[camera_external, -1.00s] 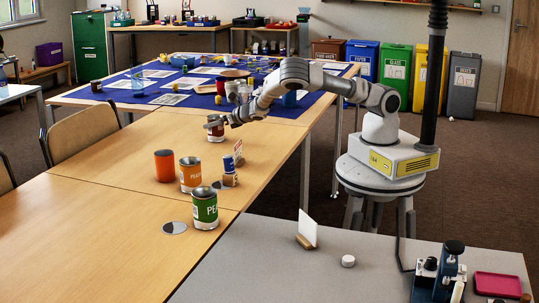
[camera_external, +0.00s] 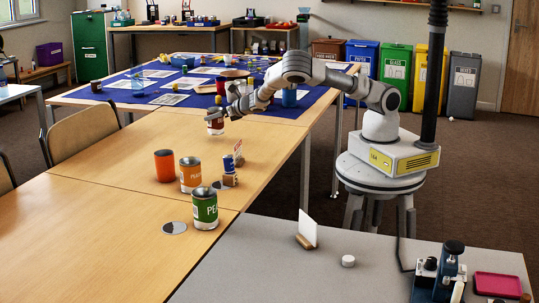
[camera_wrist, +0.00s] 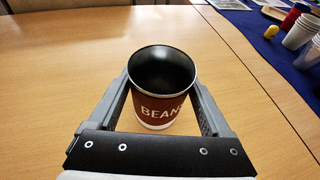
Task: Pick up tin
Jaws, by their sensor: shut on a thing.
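A dark red tin (camera_wrist: 162,108) with a white "BEANS" label and an open, dark, empty-looking inside is upright between the two fingers of my gripper (camera_wrist: 161,84) in the wrist view. The fingers press on its left and right sides. In the external view the same tin (camera_external: 215,128) hangs from my gripper (camera_external: 217,113) above the far part of the wooden table. Its lower edge seems a little clear of the table top.
Behind is a blue cloth (camera_external: 290,112) with papers and cups. A chair (camera_external: 82,133) stands left.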

